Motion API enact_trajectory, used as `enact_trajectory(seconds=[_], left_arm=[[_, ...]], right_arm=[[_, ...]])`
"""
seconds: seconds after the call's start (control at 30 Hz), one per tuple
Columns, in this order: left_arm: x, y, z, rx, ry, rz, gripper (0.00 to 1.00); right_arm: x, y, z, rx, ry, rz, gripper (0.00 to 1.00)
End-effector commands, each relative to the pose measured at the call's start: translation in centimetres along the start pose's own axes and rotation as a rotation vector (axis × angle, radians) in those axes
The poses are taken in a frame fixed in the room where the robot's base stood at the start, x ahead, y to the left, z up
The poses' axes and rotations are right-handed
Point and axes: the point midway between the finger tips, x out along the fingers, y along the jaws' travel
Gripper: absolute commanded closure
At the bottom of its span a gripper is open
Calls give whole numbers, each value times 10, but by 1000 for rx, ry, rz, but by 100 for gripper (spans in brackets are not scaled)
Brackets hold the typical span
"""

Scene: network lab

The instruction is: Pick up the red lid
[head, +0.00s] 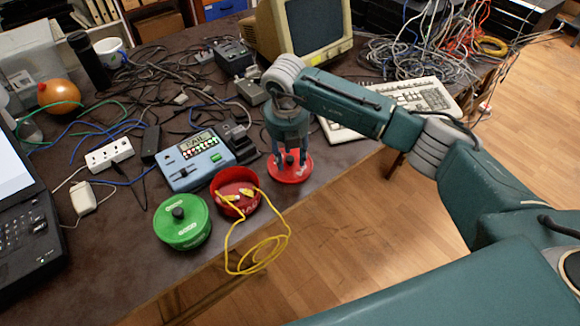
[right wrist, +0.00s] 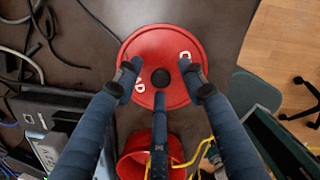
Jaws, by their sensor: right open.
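The red lid (head: 289,170) lies flat on the table near its front edge, to the right of the red container. In the right wrist view the red lid (right wrist: 160,45) shows a black knob at its centre and white letters. My right gripper (head: 288,160) points down over the lid; its open fingers (right wrist: 163,82) are spread around the black knob. I cannot tell whether they touch the lid. The red container (head: 228,207) stands open with a yellow cable (head: 262,250) hanging out of it. My left gripper is not in view.
A green lidded container (head: 182,228) stands left of the red one. A blue tester (head: 195,160) sits behind them. A keyboard (head: 425,97), a monitor (head: 312,25) and tangled cables lie further back. The table's front edge is close to the lid.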

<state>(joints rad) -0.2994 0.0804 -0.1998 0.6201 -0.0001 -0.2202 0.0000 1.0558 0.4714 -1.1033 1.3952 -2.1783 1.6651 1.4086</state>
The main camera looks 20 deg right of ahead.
Motion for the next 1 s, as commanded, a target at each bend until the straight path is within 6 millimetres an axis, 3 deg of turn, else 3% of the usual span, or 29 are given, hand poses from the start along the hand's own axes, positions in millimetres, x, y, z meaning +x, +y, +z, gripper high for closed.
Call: enact_trajectory(seconds=[0.1,0.3,0.77,1.0], left_arm=[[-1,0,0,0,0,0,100],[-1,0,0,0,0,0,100],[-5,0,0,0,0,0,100],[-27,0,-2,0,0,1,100]], right_arm=[[-2,0,0,0,0,1,62],[-2,0,0,0,0,1,100],[-6,0,1,0,-1,1,100],[-40,1,6,0,-3,2,100]])
